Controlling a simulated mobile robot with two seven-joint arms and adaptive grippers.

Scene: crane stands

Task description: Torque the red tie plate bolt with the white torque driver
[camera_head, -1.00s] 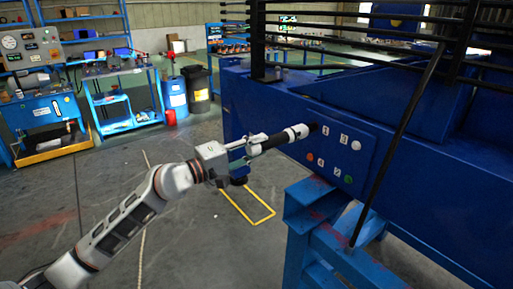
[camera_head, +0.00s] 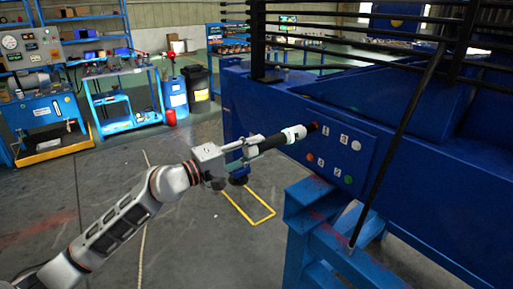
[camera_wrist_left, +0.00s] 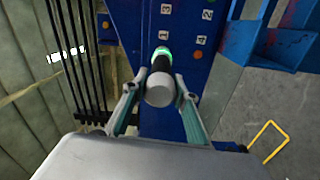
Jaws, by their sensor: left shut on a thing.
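The white torque driver (camera_head: 294,134) has a black grip, and a green band shows near its front end. My left gripper (camera_head: 243,150) is shut on its rear part and holds it nearly level, pointing at the blue tie plate (camera_head: 335,150). The red bolt (camera_head: 313,127) shows at the plate's upper left, just beyond the driver's tip; I cannot tell whether they touch. In the left wrist view the driver's rear cap (camera_wrist_left: 159,91) sits between my fingers, its green band (camera_wrist_left: 161,53) beyond, and it hides the red bolt. My right gripper is not in view.
The plate also carries a white bolt (camera_head: 356,145), an orange bolt (camera_head: 309,157) and a green bolt (camera_head: 348,180), with number labels. A black slanted rod (camera_head: 400,130) crosses in front of the blue structure at right. A blue stand (camera_head: 320,220) is below.

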